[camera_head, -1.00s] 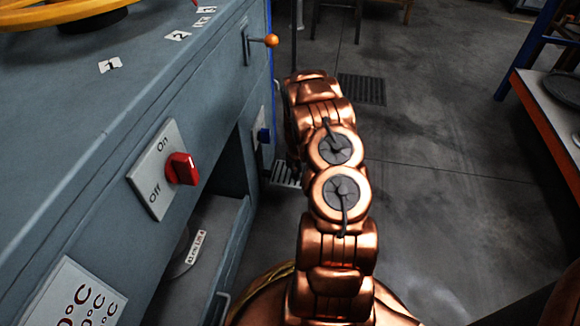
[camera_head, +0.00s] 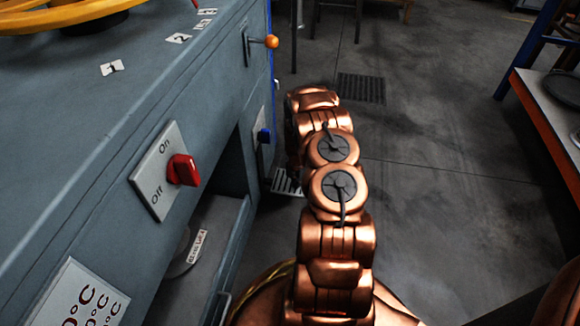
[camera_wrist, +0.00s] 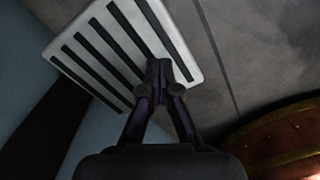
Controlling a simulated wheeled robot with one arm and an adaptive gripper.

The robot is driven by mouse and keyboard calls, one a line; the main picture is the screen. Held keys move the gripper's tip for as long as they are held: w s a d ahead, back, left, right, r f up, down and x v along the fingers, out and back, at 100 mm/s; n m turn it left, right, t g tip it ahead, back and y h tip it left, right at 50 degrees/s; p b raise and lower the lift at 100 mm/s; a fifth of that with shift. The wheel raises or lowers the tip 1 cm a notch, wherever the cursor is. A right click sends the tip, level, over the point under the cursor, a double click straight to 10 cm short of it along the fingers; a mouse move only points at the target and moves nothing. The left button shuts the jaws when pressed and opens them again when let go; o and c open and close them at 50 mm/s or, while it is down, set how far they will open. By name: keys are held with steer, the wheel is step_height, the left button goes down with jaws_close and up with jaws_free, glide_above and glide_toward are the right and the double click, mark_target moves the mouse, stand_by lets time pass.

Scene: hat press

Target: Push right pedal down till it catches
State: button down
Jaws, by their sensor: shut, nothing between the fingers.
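One pedal, a pale metal plate with dark slots, is in view. In the head view the pedal (camera_head: 287,181) sits low at the machine's right end, partly hidden by my arm. In the wrist view the pedal (camera_wrist: 176,32) fills the upper middle, tilted in the picture. My gripper (camera_wrist: 160,72) is shut and empty, its fingertips over the plate's lower right part. I cannot tell whether they touch it. In the head view my gripper is hidden behind my arm. No second pedal shows.
The grey machine (camera_head: 90,130) stands along the left, with a red On/Off knob (camera_head: 183,169) and an orange-tipped lever (camera_head: 271,41). An orange-edged table (camera_head: 545,125) is at the right. The floor between is clear, with a grate (camera_head: 361,88) farther back.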

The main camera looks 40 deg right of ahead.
steer(key=shift+f, duration=2.15)
steer(key=shift+a, duration=0.1)
step_height(320, 180, up, 6)
steer(key=p, duration=0.6)
steer(key=shift+r, duration=0.15)
